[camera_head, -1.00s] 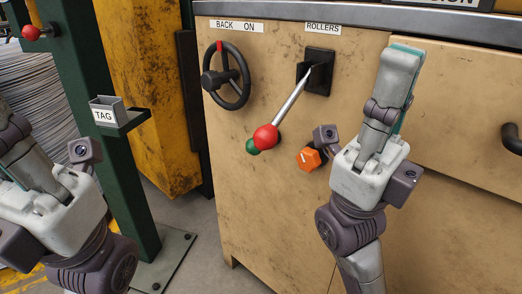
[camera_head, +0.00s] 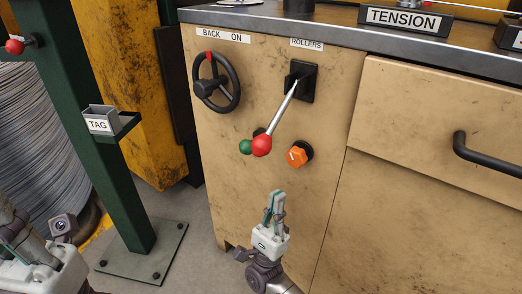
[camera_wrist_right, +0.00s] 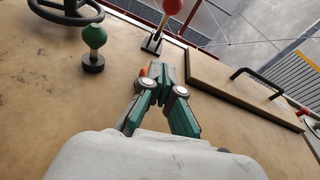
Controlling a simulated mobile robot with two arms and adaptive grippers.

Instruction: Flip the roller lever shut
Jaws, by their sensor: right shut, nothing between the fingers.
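The roller lever (camera_head: 281,113) is a silver rod with a red ball (camera_head: 261,145) at its end. It hangs down and left from a black plate (camera_head: 306,84) under the ROLLERS label. In the right wrist view the red ball (camera_wrist_right: 172,6) shows at the top edge. My right gripper (camera_head: 275,195) is shut and empty. It is below the lever, in front of the lower cabinet panel, apart from the ball. In the right wrist view its fingertips (camera_wrist_right: 160,70) are together. My left gripper is partly cut off at the lower left (camera_head: 12,220); its fingers are unclear.
A green knob (camera_head: 245,147) sits beside the red ball, and an orange knob (camera_head: 298,155) is to its right. A black handwheel (camera_head: 217,82) is up left. A green post (camera_head: 115,150) with a TAG holder (camera_head: 100,120) stands left. A drawer handle (camera_head: 486,155) juts out right.

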